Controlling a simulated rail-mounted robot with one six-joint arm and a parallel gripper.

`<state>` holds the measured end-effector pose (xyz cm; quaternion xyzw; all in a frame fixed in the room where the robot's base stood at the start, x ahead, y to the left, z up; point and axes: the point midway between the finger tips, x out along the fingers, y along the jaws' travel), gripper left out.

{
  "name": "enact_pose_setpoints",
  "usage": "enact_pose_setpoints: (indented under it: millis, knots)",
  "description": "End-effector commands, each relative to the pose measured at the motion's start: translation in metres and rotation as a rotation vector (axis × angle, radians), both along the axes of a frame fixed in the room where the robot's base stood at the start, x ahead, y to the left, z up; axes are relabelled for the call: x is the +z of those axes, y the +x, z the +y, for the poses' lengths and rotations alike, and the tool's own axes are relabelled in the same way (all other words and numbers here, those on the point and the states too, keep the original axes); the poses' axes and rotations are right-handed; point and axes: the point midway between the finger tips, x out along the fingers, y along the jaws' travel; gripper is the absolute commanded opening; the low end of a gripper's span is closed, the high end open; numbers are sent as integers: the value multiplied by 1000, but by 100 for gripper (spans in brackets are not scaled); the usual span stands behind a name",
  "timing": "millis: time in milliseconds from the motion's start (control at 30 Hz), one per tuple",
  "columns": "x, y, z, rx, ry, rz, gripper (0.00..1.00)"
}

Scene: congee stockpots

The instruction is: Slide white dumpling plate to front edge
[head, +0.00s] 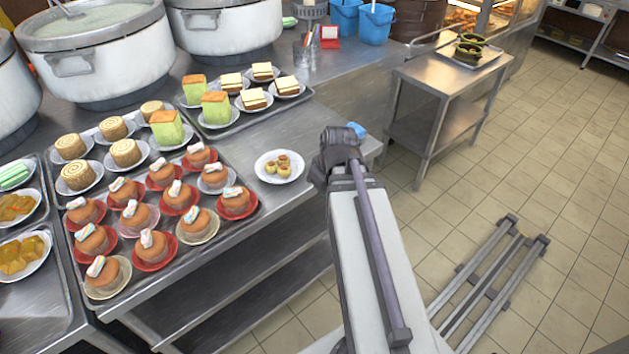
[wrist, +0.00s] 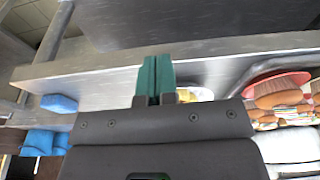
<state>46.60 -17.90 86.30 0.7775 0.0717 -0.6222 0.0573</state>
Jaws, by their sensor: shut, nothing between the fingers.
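The white dumpling plate (head: 264,172) lies flat on the steel counter in the head view, with several small yellowish dumplings (head: 284,164) on it. It sits a little in from the counter edge, left of my arm. In the wrist view my gripper (wrist: 154,64) shows as two teal fingers closed together with nothing between them, close to the steel counter edge. A pale, yellowish sliver just right of the fingers may be the plate; the gripper body hides most of it. In the head view my arm hides the fingers, so I cannot tell whether they touch the plate.
A tray of cupcakes (head: 148,234) on red and white plates stands left of the plate. A tray of cakes (head: 236,125) lies behind it. A blue block (head: 357,130) sits beyond my wrist, also in the wrist view (wrist: 60,103). Bare counter surrounds the plate.

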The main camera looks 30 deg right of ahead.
Motion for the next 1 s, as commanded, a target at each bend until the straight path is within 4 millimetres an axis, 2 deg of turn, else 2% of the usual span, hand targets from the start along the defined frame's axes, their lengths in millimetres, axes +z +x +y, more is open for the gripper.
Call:
enact_pose_setpoints:
  millis: [300,500,600,1000]
  knots:
    - [0,71,11,2,0,0,0]
    - [0,105,19,0,0,-1,0]
    - [-16,102,19,-1,0,0,0]
    - [-16,100,19,-2,0,0,0]
